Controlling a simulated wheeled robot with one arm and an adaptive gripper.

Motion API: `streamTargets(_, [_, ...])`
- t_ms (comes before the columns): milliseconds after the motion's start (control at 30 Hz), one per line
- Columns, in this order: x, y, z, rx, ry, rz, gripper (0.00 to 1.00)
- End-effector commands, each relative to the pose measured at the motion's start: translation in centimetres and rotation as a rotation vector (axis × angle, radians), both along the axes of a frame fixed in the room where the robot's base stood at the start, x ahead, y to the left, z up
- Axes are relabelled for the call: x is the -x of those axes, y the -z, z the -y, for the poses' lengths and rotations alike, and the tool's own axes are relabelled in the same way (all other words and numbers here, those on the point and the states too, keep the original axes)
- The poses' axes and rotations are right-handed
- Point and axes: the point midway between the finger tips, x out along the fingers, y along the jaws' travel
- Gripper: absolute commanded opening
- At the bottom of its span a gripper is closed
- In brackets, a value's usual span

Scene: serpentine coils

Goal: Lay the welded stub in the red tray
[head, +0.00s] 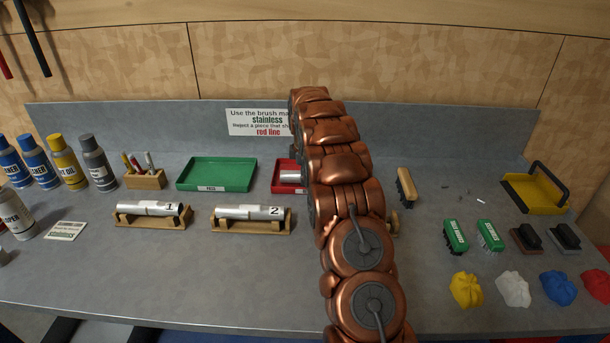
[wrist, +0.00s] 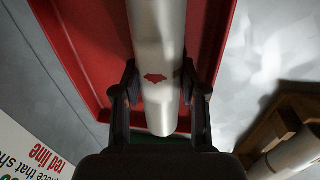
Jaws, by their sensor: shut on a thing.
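The welded stub (wrist: 158,110) is a silvery metal cylinder with a jagged red mark on its side. My gripper (wrist: 160,76) is shut on it, one finger on each side near the marked end. The red tray (wrist: 95,45) lies beneath the stub in the wrist view. In the head view, part of the red tray (head: 279,186) and part of the stub (head: 290,176) show left of my arm. My arm hides the gripper and the rest of the tray there. I cannot tell whether the stub touches the tray floor.
A green tray (head: 217,174) stands left of the red one. Tubes labelled 1 (head: 150,209) and 2 (head: 248,213) lie on wooden cradles in front. A sign (head: 258,122) leans behind. Brushes (head: 455,236), cloths (head: 513,289) and a yellow dustpan (head: 535,192) are at right.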

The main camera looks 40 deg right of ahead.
Motion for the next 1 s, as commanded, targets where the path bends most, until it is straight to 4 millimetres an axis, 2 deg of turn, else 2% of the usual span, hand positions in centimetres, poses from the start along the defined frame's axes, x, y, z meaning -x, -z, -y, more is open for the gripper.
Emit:
streamTargets(233, [0.0, 0.3, 0.0, 0.001, 0.0, 0.001, 0.0])
streamTargets(267, [0.0, 0.3, 0.0, 0.001, 0.0, 0.001, 0.45])
streamTargets(467, [0.0, 0.3, 0.0, 0.001, 0.0, 0.001, 0.66])
streamTargets(767, [0.0, 0.3, 0.0, 0.001, 0.0, 0.001, 0.67])
streamTargets(1000, [-0.1, -1.5, 0.0, 0.002, 0.0, 0.005, 0.67])
